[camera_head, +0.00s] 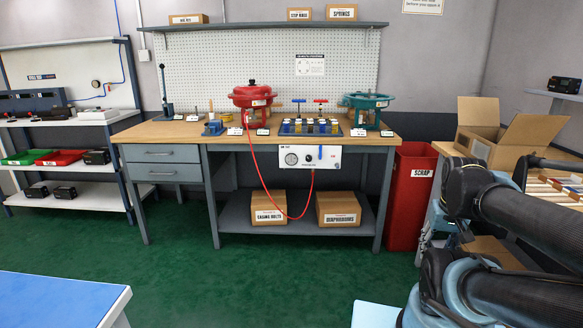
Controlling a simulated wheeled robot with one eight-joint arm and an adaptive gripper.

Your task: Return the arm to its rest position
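Black and blue-grey links of my arm (500,215) show at the lower right of the head view. They stand in front of the right-hand side table and partly cover it. The end of the arm is outside the picture, so my gripper and anything in it are not visible.
A workbench (160,131) with a red actuator (252,98) and a teal actuator (366,108) stands ahead. A red scrap bin (408,200) and an open cardboard box (505,135) are to the right. A blue-topped table (60,300) is lower left. Green floor between is clear.

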